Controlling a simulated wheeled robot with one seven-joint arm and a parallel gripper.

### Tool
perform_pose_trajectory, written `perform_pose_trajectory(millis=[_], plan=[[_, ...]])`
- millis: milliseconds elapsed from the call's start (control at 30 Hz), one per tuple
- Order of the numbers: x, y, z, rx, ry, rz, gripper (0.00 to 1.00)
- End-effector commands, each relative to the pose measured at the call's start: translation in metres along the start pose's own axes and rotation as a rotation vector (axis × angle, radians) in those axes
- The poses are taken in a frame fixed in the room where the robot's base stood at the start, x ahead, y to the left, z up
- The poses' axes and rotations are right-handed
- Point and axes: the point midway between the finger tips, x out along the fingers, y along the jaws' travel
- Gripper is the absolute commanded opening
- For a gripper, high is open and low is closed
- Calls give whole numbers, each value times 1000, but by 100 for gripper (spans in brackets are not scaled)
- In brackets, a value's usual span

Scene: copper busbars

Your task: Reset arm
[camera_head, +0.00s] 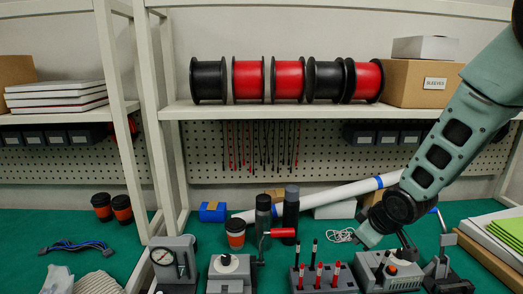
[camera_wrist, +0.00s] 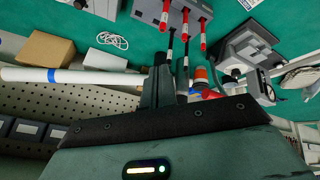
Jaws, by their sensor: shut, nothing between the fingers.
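My gripper (camera_wrist: 163,62) shows in the wrist view, its dark fingers together, with nothing held between them. In the head view my arm comes down from the upper right, and its wrist end hangs over the right part of the green bench. The gripper is above the bench, near a grey block with red-topped tools (camera_head: 322,277) and a grey device (camera_head: 388,272). The fingers are small and partly hidden there. The red-topped tools also appear beyond the fingers in the wrist view (camera_wrist: 203,35).
The green bench (camera_head: 210,222) holds a gauge device (camera_head: 173,262), orange-and-black cups (camera_head: 122,208), a white tube (camera_head: 340,190) and a coiled white cord (camera_head: 341,236). A shelf (camera_head: 300,110) with red and black spools stands behind. Green sheets (camera_head: 507,232) lie at the right.

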Motion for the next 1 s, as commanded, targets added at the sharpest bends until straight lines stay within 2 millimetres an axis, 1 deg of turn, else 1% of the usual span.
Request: perform_pose_trajectory(millis=[33,67,100,167,200,267,300,400,500,600,700,1000], plan=[[-25,-32,-8,15,-27,-37,0],[-38,-50,-9,27,-50,-59,0],[-56,-73,-8,42,-84,-88,0],[-83,-107,-3,55,-137,-129,0],[-101,-128,3,61,-174,-156,0],[-128,-158,15,65,-230,-191,0],[-144,-176,24,66,-266,-211,0],[-179,-210,48,63,-348,-248,0],[-203,-232,69,57,-409,-269,0],[-216,-242,81,53,-445,-280,0],[-220,-246,85,53,-458,-283,0],[-219,-245,85,53,-458,-283,0]])
